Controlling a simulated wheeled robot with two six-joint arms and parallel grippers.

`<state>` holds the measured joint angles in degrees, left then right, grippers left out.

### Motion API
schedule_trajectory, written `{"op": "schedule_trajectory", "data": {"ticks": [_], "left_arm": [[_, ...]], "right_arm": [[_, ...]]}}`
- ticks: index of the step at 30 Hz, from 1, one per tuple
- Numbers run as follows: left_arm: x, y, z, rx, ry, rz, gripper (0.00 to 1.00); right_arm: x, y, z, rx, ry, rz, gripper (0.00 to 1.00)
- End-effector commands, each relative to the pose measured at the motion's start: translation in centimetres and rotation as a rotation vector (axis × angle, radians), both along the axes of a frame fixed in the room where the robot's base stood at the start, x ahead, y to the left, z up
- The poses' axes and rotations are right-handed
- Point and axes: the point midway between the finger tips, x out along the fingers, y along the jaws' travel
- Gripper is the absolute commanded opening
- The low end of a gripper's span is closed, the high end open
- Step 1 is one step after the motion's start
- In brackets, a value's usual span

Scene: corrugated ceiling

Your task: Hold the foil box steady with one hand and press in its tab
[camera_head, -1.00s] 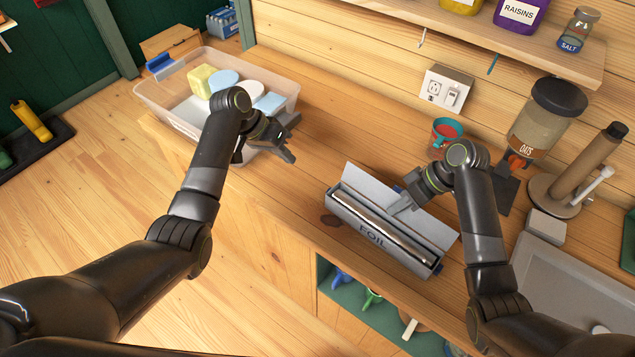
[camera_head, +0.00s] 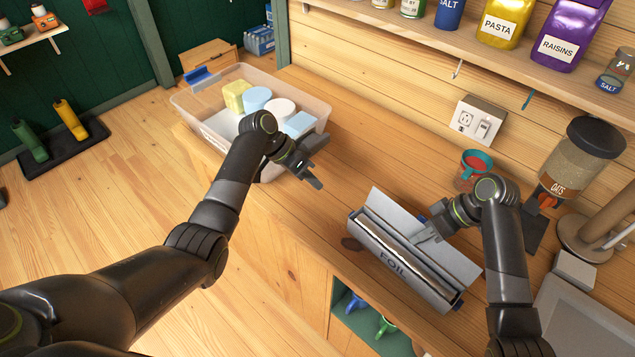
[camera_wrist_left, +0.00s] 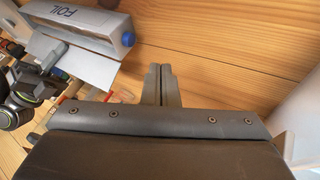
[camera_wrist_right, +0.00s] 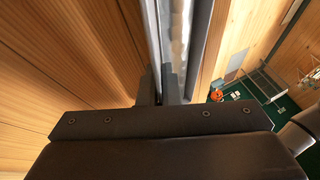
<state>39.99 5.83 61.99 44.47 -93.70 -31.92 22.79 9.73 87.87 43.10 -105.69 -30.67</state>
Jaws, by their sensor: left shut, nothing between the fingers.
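The foil box (camera_head: 392,264) lies on the wooden counter with its grey lid flap raised and the silver roll showing. In the left wrist view the box (camera_wrist_left: 85,22) is at the upper left, with a round blue tab (camera_wrist_left: 128,39) on its near end. My left gripper (camera_head: 316,184) is shut and empty, apart from the box and to its left in the head view. My right gripper (camera_head: 420,238) is at the raised flap. In the right wrist view its fingers (camera_wrist_right: 160,88) sit around a thin grey panel of the box.
A clear bin (camera_head: 318,118) with sponge-like blocks stands behind my left gripper. A red and teal cup (camera_head: 474,170), an oats jar (camera_head: 582,160) and a grey tray (camera_head: 585,325) are near my right arm. Bare counter lies between bin and box.

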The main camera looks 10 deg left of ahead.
Motion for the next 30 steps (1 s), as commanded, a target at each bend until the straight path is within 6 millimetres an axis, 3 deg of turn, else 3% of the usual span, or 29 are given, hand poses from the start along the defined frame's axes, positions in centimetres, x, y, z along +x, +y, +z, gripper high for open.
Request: {"op": "schedule_trajectory", "data": {"ticks": [11,19,30], "left_arm": [[0.0,-4.6,-6.0,-0.001,0.004,-0.001,0.00],[-2.0,-7.1,-5.9,-0.002,-0.001,-0.002,0.00],[-2.4,-7.6,-5.9,0.001,0.000,0.001,0.00]], "right_arm": [[0.0,0.0,0.0,0.000,0.000,0.000,0.00],[0.0,0.0,0.0,0.000,0.000,0.000,0.00],[0.0,0.0,0.0,0.000,0.000,0.000,0.00]]}}
